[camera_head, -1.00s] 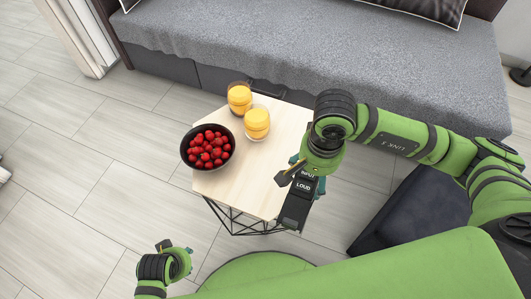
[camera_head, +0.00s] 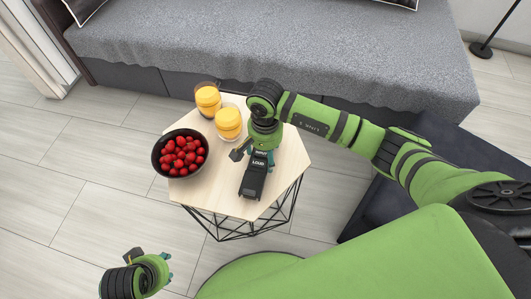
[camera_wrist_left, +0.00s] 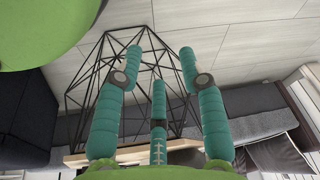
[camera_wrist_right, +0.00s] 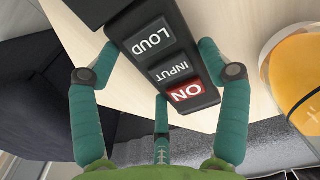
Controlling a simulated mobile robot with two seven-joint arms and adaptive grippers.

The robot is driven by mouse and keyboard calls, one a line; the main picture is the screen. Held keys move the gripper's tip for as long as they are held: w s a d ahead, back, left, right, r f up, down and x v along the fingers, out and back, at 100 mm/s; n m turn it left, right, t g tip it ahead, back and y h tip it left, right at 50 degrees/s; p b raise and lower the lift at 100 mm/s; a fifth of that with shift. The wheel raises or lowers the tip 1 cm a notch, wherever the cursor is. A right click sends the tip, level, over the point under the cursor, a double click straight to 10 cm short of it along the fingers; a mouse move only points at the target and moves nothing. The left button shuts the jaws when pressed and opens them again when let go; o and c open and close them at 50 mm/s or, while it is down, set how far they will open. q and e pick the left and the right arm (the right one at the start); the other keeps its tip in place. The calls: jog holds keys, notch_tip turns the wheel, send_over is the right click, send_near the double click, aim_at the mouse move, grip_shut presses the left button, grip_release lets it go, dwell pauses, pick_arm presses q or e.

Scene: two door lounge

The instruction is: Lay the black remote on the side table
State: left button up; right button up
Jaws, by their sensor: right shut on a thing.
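The black remote (camera_head: 256,177) has large buttons; ON, INPUT and LOUD can be read on it in the right wrist view (camera_wrist_right: 160,52). My right gripper (camera_head: 262,155) is shut on the remote, its teal fingers on both sides of it. The remote is over the right part of the side table (camera_head: 215,188), a light wooden hexagonal top on black wire legs. I cannot tell whether the remote touches the top. My left gripper (camera_head: 150,262) is low at the lower left, away from the table; its fingers are spread and empty in the left wrist view (camera_wrist_left: 158,75).
On the table a dark bowl of strawberries (camera_head: 180,155) stands at the left. Two orange-filled glasses (camera_head: 207,99) (camera_head: 229,123) stand at the back, near my right gripper. A grey sofa (camera_head: 290,50) is behind, a dark pouf (camera_head: 375,205) to the right. The table's front is bare.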

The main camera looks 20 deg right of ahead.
aim_at(265, 154)
pick_arm(q)
jog(key=shift+r, duration=0.25)
pick_arm(e)
jog(key=shift+f, duration=0.3)
jog(key=o, duration=1.2)
pick_arm(q)
jog(key=shift+r, duration=0.25)
pick_arm(e)
jog(key=shift+o, duration=0.2)
jog(key=shift+r, duration=0.2)
pick_arm(q)
notch_tip(265, 154, down, 6)
jog(key=p, duration=0.2)
jog(key=shift+s, duration=0.25)
pick_arm(e)
notch_tip(265, 154, up, 12)
jog(key=shift+f, duration=0.1)
